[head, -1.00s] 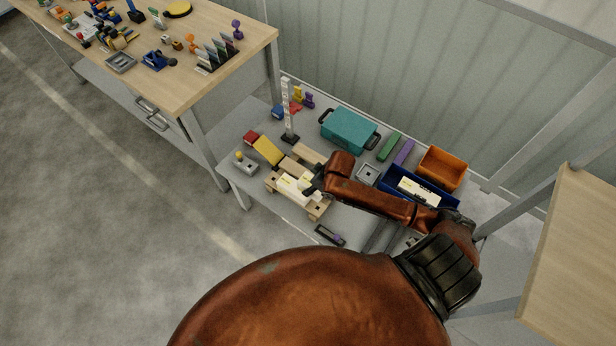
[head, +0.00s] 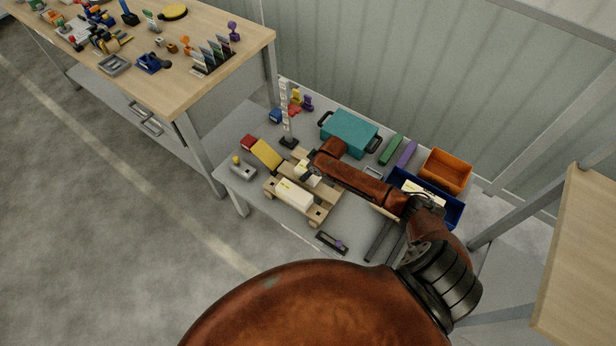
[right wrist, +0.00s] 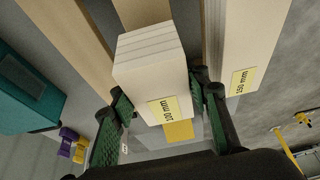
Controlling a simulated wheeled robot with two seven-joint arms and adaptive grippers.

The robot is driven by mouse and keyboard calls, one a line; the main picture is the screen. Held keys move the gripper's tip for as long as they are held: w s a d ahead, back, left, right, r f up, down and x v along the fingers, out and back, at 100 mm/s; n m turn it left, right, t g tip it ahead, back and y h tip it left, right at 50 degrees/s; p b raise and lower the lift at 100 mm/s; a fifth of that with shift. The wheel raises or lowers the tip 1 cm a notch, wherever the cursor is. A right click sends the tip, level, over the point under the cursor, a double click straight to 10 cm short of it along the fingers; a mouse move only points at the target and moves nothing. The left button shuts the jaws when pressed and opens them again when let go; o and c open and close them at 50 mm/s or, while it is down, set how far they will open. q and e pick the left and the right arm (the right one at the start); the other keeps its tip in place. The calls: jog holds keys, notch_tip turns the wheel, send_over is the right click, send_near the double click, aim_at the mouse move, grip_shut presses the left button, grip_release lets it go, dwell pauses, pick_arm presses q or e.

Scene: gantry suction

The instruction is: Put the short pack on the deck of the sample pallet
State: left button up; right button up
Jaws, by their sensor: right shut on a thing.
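My right gripper (right wrist: 160,122) is shut on the short pack (right wrist: 150,72), a pale block with a yellow label whose visible part reads "00 mm". In the head view the short pack (head: 301,168) is partly hidden by my right gripper (head: 312,168), over the far part of the wooden sample pallet (head: 320,211). A longer pale pack (head: 294,195) lies on the pallet's near side. It is beside the held pack in the right wrist view (right wrist: 245,45), apart from it. Wooden slats (right wrist: 62,25) show beyond the held pack. I cannot tell whether it touches them. My left gripper is out of view.
A blue crate (head: 452,213) with a pale pack in it and an orange bin (head: 446,170) stand to the right. A teal case (head: 349,133) is behind. A white marked post (head: 286,112) and a yellow block (head: 266,154) stand near the pallet's left side.

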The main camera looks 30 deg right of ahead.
jog(key=shift+o, duration=0.2)
jog(key=shift+f, duration=1.4)
jog(key=shift+f+b, duration=0.1)
jog(key=shift+b, duration=0.2)
jog(key=shift+c, duration=0.2)
jog(key=o, duration=1.4)
jog(key=shift+c, duration=0.2)
jog(key=p+v, duration=0.3)
jog(key=v, duration=0.9)
jog(key=shift+a, duration=0.1)
